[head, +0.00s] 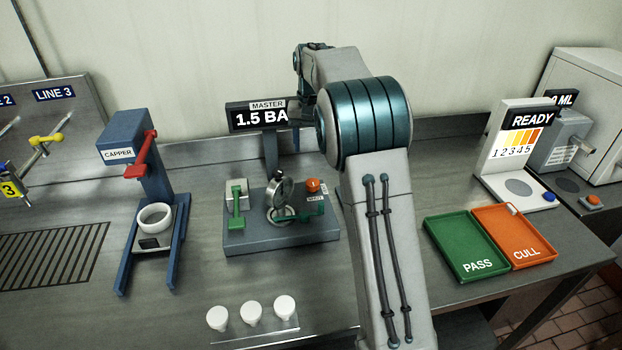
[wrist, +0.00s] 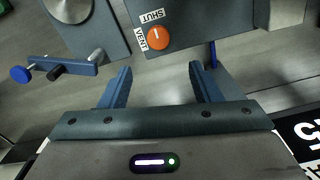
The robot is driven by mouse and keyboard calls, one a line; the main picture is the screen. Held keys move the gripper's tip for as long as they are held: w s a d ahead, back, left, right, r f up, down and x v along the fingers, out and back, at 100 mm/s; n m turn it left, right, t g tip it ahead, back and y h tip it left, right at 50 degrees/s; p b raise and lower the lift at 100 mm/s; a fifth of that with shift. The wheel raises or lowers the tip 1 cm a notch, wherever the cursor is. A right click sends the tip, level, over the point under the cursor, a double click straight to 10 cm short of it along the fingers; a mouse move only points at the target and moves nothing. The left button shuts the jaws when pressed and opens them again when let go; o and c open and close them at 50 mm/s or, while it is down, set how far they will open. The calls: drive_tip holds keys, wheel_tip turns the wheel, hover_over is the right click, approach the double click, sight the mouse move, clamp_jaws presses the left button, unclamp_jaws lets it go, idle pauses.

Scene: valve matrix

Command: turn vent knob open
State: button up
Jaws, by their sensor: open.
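The vent knob (head: 313,185) is an orange round knob on the grey block of the gauge station, right of the dial gauge. In the wrist view the knob (wrist: 158,37) has a white mark pointing up the picture toward the SHUT label (wrist: 152,17). A label reading VENT (wrist: 140,40) sits at its left. My gripper (wrist: 161,80) is open and empty, its two fingers apart, with the knob beyond the gap between the fingertips and not gripped. In the head view the gripper is hidden or unclear behind my arm.
The blue capper (head: 146,160) is left. White caps (head: 251,313) lie in front. Green (head: 463,246) and orange (head: 514,236) trays lie right.

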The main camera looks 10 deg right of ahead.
sight(313, 181)
wheel_tip(313, 181, down, 12)
drive_tip(key=shift+d+r+p, duration=0.15)
drive_tip(key=shift+p, duration=0.45)
drive_tip(key=shift+c, duration=0.4)
drive_tip(key=c, duration=0.9)
